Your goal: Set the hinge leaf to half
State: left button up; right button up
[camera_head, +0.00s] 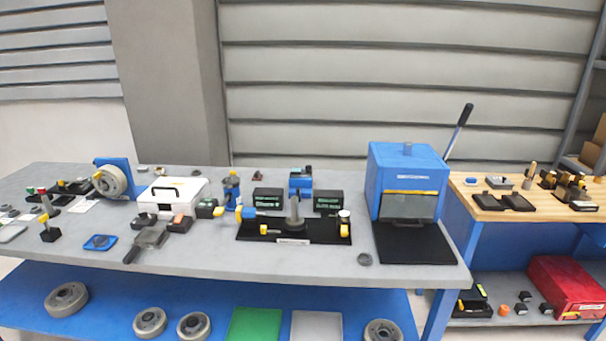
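I cannot pick out the hinge leaf for certain at this size. A flat grey plate with a dark handle-like end (150,238) lies at the front of the grey bench, left of centre, and may be the hinge. A pair of dark flat pieces (515,203) lies side by side on the wooden table at the right; I cannot tell whether they are hinged. Neither of my grippers is in view.
The grey bench (225,262) holds a white box (172,195), a black fixture board with a grey post (293,228), a blue press (408,180) with a raised lever and a wheel on a blue stand (110,181). The bench's front strip is mostly clear. Rings lie on the blue lower shelf (100,305).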

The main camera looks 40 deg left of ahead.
aim_at(294, 170)
jog(key=j+u, duration=0.1)
jog(key=u, duration=0.35)
jog(key=j+u, duration=0.1)
jog(key=u, duration=0.4)
